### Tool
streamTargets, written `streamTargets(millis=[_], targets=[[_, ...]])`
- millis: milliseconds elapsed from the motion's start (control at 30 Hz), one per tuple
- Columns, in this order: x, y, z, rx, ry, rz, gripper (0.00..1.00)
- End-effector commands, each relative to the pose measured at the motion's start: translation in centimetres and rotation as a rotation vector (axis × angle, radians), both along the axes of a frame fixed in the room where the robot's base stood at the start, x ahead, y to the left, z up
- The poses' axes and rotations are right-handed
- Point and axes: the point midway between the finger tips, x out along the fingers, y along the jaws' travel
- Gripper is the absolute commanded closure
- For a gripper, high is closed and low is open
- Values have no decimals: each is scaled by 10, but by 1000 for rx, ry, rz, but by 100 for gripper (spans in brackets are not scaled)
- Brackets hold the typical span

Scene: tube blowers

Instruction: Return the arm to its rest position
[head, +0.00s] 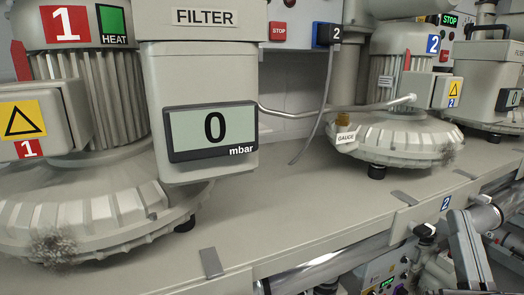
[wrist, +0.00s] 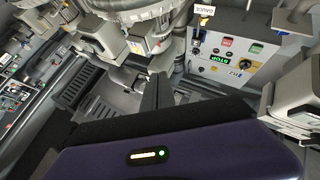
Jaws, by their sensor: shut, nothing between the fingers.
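My gripper (wrist: 157,90) shows in the wrist view as dark fingers close together beyond a purple housing with a lit indicator. It is shut, with nothing seen between the fingers. It points toward the floor area under the machines and appears apart from them. In the head view I cannot make out the gripper; grey jointed parts at the lower right may belong to my arm.
Blower 1 (head: 85,205) and blower 2 (head: 392,143) stand on a beige bench (head: 320,200). A filter box (head: 200,75) reads 0 mbar. A grey hose (head: 318,110) hangs between them. The wrist view shows a control panel (wrist: 232,50) with STOP and a dark floor grate (wrist: 80,90).

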Motion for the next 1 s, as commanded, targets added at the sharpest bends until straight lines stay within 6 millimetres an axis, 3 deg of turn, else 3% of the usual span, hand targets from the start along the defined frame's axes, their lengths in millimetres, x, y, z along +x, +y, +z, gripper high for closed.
streamTargets(millis=[33,100,400,800,1000], targets=[[-8,6,-23,35,33,13,100],[-20,13,-47,76,67,29,100],[-84,48,-143,189,254,92,100],[-199,91,-246,173,639,169,100],[-252,101,-279,157,816,216,100]])
